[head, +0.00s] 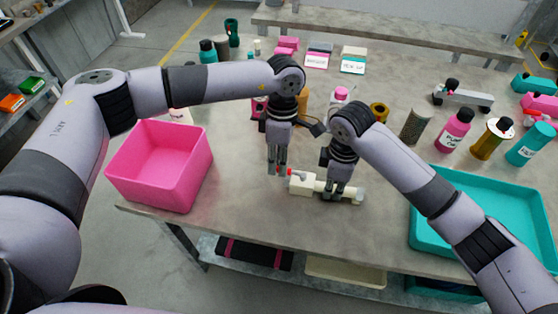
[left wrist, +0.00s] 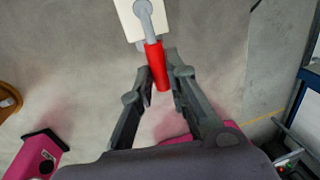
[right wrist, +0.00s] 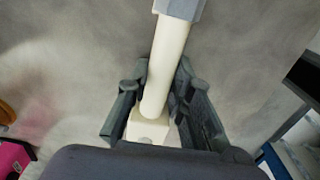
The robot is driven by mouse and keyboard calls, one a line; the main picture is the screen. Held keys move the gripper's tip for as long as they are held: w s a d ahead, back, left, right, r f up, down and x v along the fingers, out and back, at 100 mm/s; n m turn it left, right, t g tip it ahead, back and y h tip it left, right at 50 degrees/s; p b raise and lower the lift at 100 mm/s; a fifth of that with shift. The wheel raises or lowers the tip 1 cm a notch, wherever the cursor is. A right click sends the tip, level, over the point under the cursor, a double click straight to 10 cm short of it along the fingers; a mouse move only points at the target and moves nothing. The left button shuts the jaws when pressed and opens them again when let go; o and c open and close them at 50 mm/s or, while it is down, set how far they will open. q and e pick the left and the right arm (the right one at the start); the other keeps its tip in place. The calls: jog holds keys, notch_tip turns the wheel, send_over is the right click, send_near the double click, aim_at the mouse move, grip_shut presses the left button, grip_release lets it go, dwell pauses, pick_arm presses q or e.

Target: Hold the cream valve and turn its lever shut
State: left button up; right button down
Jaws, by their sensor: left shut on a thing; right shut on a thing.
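The cream valve (head: 303,184) lies near the front of the table, its pipe body running left to right. Its lever has a red handle (left wrist: 156,65) on a grey stem at the block end, at the valve's left in the head view. My left gripper (head: 277,170) points down at the red handle; in the left wrist view its fingers (left wrist: 161,80) are closed on both sides of the handle. My right gripper (head: 338,190) is shut around the cream pipe (right wrist: 166,60), right of the block. The fingers partly hide the pipe.
A pink bin (head: 160,165) stands at the table's left edge and a teal tray (head: 480,190) at the right. Bottles and cylinders, including a pink bottle (head: 453,132), stand behind and to the right. The tabletop in front of the valve is clear up to its edge.

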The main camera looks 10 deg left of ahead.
pick_arm(q)
grip_shut()
